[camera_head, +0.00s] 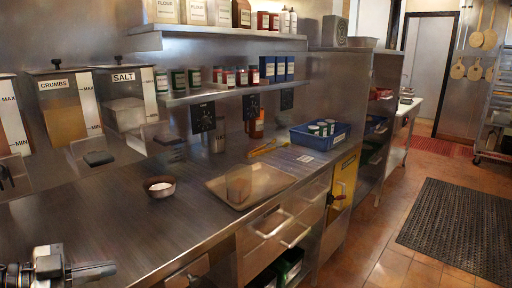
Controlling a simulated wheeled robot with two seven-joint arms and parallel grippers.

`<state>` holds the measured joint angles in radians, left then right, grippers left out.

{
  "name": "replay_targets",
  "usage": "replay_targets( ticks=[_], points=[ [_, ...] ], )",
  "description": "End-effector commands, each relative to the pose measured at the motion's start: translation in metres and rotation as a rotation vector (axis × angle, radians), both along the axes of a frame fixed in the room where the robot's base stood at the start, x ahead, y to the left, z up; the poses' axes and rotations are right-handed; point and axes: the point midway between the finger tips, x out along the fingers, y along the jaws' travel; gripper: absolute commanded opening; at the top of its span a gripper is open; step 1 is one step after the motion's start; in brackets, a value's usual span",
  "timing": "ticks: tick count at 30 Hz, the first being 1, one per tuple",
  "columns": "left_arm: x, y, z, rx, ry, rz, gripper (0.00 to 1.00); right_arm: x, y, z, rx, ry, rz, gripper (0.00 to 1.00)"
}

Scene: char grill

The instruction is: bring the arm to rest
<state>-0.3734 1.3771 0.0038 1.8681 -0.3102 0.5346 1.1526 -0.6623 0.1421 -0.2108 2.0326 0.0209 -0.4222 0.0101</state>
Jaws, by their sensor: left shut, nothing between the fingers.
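My left gripper (96,270) is at the bottom left corner of the head view, low over the near end of the steel counter (110,222). Its fingers are together and point to the right. Nothing is between them. The small bowl with white contents (158,186) stands farther back and to the right, well apart from the gripper. Most of the left arm is outside the frame. My right gripper is not in view.
Dispensers marked CRUMBS (63,112) and SALT (125,102) line the wall. The counter around the gripper is clear.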

Motion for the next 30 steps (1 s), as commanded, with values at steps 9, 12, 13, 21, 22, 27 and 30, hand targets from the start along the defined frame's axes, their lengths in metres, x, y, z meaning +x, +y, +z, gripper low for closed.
replay_targets(
  ticks=[9, 12, 13, 21, 22, 27, 30],
  points=[
    [-0.049, -0.035, -0.157, -0.115, 0.078, 0.538, 0.00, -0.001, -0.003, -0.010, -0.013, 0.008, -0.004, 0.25],
    [-0.076, -0.065, -0.199, -0.095, 0.191, 0.652, 0.00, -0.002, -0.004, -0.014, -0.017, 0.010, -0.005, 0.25],
    [-0.085, -0.076, -0.210, -0.087, 0.228, 0.675, 0.00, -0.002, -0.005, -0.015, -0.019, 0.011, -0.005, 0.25],
    [-0.134, -0.150, -0.254, -0.041, 0.467, 0.734, 0.00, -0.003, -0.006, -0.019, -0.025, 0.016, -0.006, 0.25],
    [-0.136, -0.153, -0.256, -0.040, 0.478, 0.733, 0.00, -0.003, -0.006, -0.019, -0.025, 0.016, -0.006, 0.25],
    [-0.139, -0.159, -0.258, -0.032, 0.495, 0.729, 0.00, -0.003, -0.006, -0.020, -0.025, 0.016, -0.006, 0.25],
    [-0.139, -0.159, -0.258, -0.032, 0.494, 0.730, 0.00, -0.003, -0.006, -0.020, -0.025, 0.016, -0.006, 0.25]
  ],
)
